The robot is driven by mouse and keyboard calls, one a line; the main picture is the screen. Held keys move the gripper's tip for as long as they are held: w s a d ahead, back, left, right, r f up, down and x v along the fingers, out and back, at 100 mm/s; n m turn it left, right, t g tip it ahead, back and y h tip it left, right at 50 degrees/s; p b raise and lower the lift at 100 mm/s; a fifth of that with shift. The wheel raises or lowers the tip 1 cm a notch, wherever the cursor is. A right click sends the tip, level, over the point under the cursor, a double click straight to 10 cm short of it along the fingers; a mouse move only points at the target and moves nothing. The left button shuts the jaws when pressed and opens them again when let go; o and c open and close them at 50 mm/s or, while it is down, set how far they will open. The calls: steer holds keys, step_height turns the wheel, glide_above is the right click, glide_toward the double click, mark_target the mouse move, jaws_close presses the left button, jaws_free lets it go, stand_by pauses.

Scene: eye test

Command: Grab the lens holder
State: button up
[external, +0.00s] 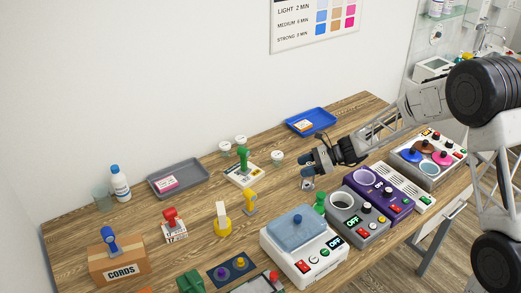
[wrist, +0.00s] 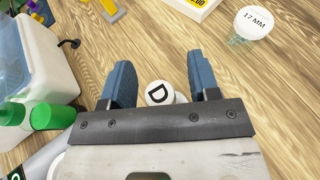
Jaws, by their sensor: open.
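My gripper (external: 306,165) is over the table, right of centre in the external view. In the wrist view its two blue fingers (wrist: 162,85) are spread apart. A small round white piece marked "D" (wrist: 158,94) shows between them, partly hidden by the gripper body; I see no finger touching it. A small pale piece (external: 307,185) sits just below the fingers in the external view. A white disc marked "17 MM" (wrist: 254,22) stands apart, at the upper right of the wrist view. I cannot tell for sure which piece is the lens holder.
A green knobbed piece (external: 320,201) and the grey device (external: 358,229) stand close by my gripper. A white box with a blue lid (external: 301,231) is nearer the front. A small white cup (external: 277,157) is left of the gripper. Bare wood lies between them.

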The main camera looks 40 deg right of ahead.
jaws_close()
stand_by(0.4)
step_height(320, 180, up, 10)
stand_by(0.9)
stand_by(0.4)
